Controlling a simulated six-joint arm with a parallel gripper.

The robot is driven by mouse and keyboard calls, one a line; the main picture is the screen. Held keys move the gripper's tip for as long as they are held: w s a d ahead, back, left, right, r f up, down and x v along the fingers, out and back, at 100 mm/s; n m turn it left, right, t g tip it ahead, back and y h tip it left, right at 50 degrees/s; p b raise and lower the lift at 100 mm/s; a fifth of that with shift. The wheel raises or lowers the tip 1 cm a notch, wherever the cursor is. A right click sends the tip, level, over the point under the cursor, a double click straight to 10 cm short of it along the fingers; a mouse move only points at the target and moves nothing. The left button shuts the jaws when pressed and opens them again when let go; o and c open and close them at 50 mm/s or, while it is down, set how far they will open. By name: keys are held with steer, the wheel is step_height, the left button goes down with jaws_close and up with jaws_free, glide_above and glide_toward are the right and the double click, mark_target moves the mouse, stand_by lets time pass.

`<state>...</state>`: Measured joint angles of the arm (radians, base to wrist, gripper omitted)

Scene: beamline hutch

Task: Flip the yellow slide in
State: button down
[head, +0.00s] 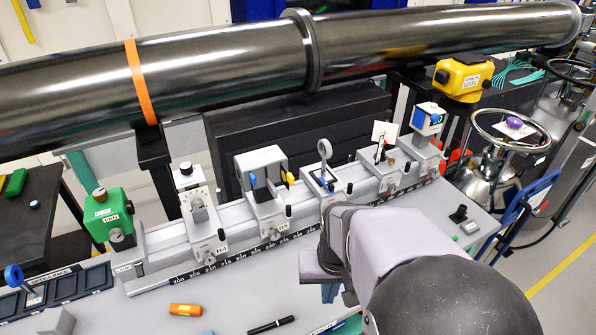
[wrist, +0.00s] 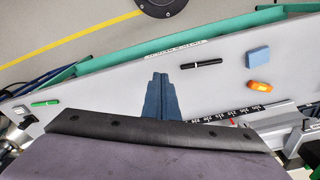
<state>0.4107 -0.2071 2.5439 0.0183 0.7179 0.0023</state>
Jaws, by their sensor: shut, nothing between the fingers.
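A white box-shaped unit (head: 262,160) stands on the rail at the carrier marked H5. A small yellow tab (head: 290,178), apparently the yellow slide, sticks out at its right side. A blue tab (head: 252,180) shows on its left front. My gripper (head: 330,292) is low over the bench, in front of the rail and to the right of this unit, well apart from it. In the wrist view my gripper's blue fingers (wrist: 161,82) are together and empty. The yellow slide does not show clearly in the wrist view.
The scaled rail (head: 225,262) carries several mounts, including a round lens holder (head: 325,152). A large black pipe (head: 200,75) runs above and behind. An orange block (head: 186,310) and a black marker (head: 270,325) lie on the front bench.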

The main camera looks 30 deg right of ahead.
steer(key=w+d+r+m+t+p, duration=0.1)
steer(key=w+d+r+m+t, duration=0.1)
steer(key=w+r+m+t, duration=0.2)
steer(key=w+d+r+m+t+p, duration=0.1)
steer(key=w+d+r+m+t, duration=0.2)
steer(key=w+r+m, duration=0.6)
step_height(320, 180, up, 4)
steer(key=shift+w+r+t, duration=0.1)
steer(key=shift+w+t, duration=0.15)
steer(key=shift+t, duration=0.45)
steer(key=shift+d, duration=0.1)
steer(key=b, duration=0.4)
glide_toward(292, 182)
step_height(292, 182, down, 4)
steer(key=shift+w+d+r+p, duration=0.1)
steer(key=shift+w+p, duration=0.45)
steer(key=shift+w, duration=0.45)
steer(key=shift+w+d+p, duration=0.1)
steer(key=shift+w+p, duration=0.4)
steer(key=shift+w, duration=0.5)
